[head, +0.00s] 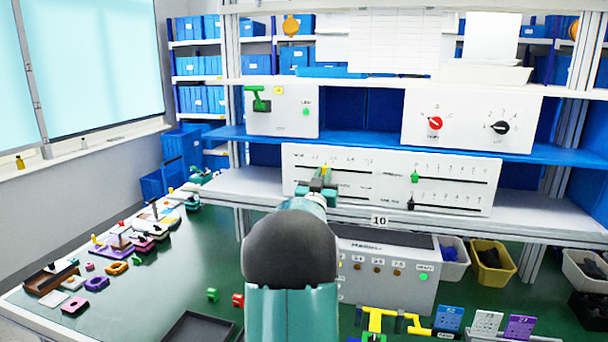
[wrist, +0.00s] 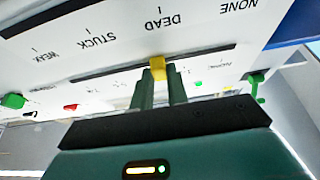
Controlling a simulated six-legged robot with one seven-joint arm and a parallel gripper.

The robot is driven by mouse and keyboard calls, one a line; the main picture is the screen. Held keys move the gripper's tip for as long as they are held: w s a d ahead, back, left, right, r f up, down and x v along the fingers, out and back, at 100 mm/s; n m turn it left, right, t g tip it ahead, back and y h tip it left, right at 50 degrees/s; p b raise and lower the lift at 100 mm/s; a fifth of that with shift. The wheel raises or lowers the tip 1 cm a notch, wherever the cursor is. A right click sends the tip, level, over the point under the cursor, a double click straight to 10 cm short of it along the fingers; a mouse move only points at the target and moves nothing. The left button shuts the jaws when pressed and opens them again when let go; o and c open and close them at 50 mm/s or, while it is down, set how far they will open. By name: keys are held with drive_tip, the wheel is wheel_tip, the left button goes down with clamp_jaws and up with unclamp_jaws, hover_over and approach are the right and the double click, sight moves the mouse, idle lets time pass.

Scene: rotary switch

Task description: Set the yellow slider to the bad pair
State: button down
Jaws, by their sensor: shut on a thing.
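The yellow slider (head: 325,168) sits in the upper left slot of the long white panel (head: 300,186). In the wrist view, which is upside down, the yellow knob (wrist: 157,68) is in the dark slot, closest to the DEAD label. NONE stands on one side, STUCK and WEAK on the other; no label for the bad pair can be read. My gripper (head: 323,183) is at the panel, shut on the yellow knob; its two green fingers (wrist: 160,88) stand on either side of it. My arm hides part of the lower left of the panel.
Green (head: 414,177) and black (head: 410,204) sliders sit in the panel's right slots. Above are a box with a green lever (head: 260,100) and a panel with red (head: 435,123) and black (head: 500,127) rotary knobs. A grey box (head: 385,285) stands below.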

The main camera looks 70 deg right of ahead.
drive_tip(key=s, duration=0.4)
drive_tip(key=s+d, duration=0.1)
drive_tip(key=s, duration=0.2)
drive_tip(key=c, duration=1.4)
unclamp_jaws()
drive_tip(key=shift+o, duration=0.2)
drive_tip(key=shift+f, duration=0.1)
drive_tip(key=v, duration=1.3)
drive_tip(key=shift+a, duration=0.35)
drive_tip(key=shift+s+f, duration=0.1)
